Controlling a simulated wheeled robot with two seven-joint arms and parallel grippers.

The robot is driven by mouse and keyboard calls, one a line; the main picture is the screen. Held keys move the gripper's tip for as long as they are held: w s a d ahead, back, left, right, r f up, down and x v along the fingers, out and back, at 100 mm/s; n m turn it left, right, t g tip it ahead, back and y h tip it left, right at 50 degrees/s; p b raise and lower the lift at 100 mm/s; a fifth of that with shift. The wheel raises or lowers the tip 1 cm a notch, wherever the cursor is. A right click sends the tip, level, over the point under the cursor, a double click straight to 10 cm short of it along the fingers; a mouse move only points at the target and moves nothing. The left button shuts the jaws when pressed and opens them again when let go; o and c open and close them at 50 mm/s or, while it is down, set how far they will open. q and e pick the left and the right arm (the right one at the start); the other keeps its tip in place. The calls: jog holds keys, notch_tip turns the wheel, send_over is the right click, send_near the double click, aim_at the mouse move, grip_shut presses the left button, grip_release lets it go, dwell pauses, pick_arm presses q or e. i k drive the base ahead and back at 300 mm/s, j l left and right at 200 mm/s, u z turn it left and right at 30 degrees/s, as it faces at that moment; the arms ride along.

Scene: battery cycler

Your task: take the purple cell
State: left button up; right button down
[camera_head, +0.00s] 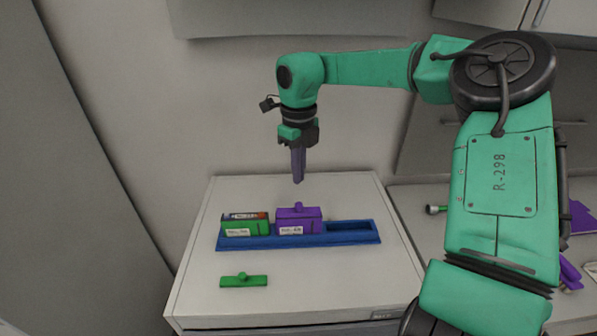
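A purple box (291,227) with a knobbed purple top and a small white label sits upright in the middle of a blue tray (290,241); whatever is inside it is hidden. My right gripper (298,180) points straight down above the purple box, with a gap between its fingertips and the knob. Its fingers show as one narrow dark shape, so I cannot tell whether they are open or shut. Nothing shows hanging from it. My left gripper is out of view.
A green box (245,228) without a top sits left of the purple one, with dark and red contents. The tray's right slot (348,226) is empty. A green lid (243,281) lies in front on the white cabinet top (330,285). Other purple parts (582,217) lie far right.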

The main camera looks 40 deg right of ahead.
aim_at(307, 225)
jog(key=k+j, duration=1.2)
jog(key=j, duration=0.15)
